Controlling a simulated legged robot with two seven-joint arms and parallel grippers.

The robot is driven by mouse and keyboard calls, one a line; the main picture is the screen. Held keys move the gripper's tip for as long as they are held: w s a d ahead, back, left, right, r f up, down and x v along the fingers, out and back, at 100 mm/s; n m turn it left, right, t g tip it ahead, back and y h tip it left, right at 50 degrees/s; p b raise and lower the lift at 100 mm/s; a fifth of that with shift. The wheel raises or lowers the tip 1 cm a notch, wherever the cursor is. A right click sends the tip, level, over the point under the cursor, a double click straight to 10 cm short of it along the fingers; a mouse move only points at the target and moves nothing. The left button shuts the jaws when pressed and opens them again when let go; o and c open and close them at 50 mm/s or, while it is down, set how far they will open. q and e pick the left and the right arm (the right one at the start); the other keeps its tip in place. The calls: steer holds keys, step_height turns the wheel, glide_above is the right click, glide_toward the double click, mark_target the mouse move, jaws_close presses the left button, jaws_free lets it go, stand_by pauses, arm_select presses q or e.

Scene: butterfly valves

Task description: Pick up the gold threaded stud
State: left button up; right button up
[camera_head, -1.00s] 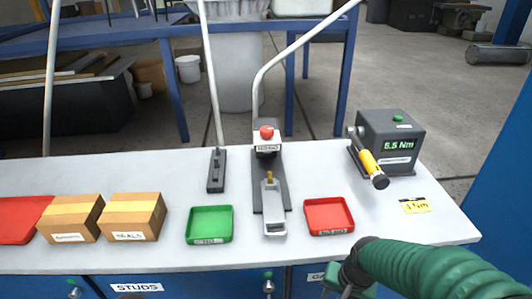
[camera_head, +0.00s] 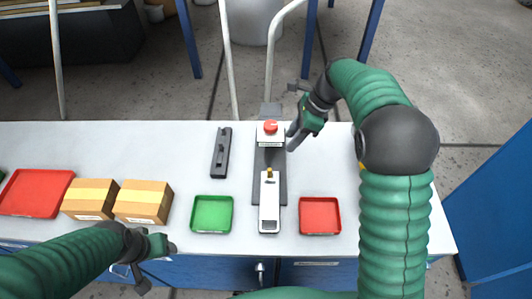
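A small gold stud (camera_head: 269,171) stands upright at the back end of the pale slotted block (camera_head: 269,200) of the central fixture, in front of the red button (camera_head: 270,127). My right gripper (camera_head: 293,138) hangs beside the red button, to its right, behind and a little right of the stud and apart from it. It holds nothing that I can see; its finger gap is not clear. My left gripper (camera_head: 168,246) is low at the table's front edge, before the cardboard boxes, well left of the stud. Its fingertips are too small to read.
A green tray (camera_head: 212,214) lies left of the fixture and a red tray (camera_head: 320,216) right of it. A dark block (camera_head: 221,153) stands behind the green tray. Two cardboard boxes (camera_head: 143,202) and another red tray (camera_head: 37,193) are at the left. My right arm hides the table's right part.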

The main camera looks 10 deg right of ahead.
glide_above(271, 169)
steer(key=s+d, duration=0.1)
step_height(271, 169, down, 7)
steer(key=f, duration=0.1)
steer(key=w+f+p, duration=0.1)
steer(key=f, duration=0.1)
steer(key=shift+w+d+f, duration=0.1)
steer(key=shift+w+f, duration=0.05)
steer(key=shift+f, duration=0.15)
steer(key=f, duration=0.2)
steer(key=f+p, duration=0.1)
steer(key=shift+s+a+f, duration=0.25)
steer(key=shift+a+f, duration=0.05)
steer(key=shift+a, duration=0.05)
steer(key=shift+a+f, duration=0.15)
steer(key=shift+a, duration=0.1)
steer(key=shift+w+a, duration=0.15)
steer(key=shift+a, duration=0.4)
steer(key=shift+c, duration=3.5)
arm_select(q)
steer(key=shift+s+a+r, duration=0.65)
steer(key=shift+a+r, duration=0.05)
steer(key=shift+r, duration=0.25)
arm_select(e)
steer(key=shift+d, duration=0.45)
jaws_close()
